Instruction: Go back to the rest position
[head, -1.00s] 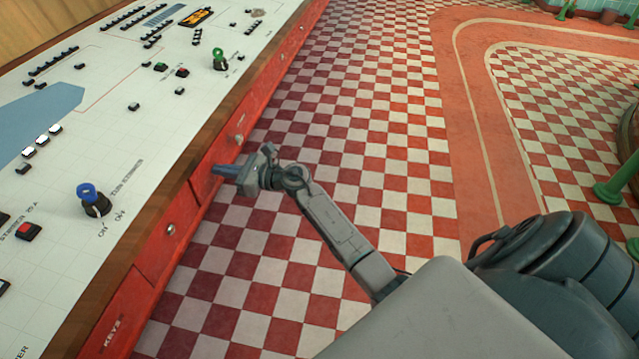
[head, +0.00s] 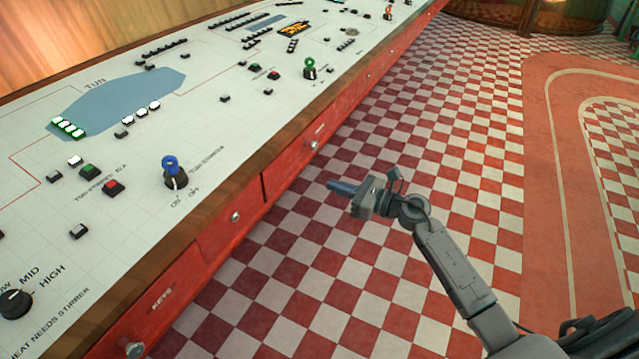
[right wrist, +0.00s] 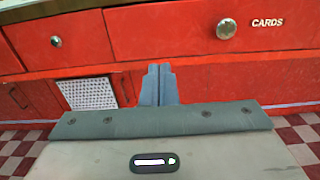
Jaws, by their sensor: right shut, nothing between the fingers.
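My right gripper (head: 343,187) is shut and empty. In the head view it hangs over the checkered floor, beside the red drawer fronts of the console (head: 262,148) and apart from them. Its arm comes in from the lower right. In the right wrist view the shut fingers (right wrist: 158,85) point at the red console front, below a drawer marked CARDS (right wrist: 200,30). My left gripper does not show in the head view.
The console top carries a blue key switch (head: 171,170), a green key switch (head: 309,68), a black dial (head: 15,303) and several small buttons. A drawer marked KEYS (head: 165,298) is shut. The checkered floor (head: 440,130) to the right is clear.

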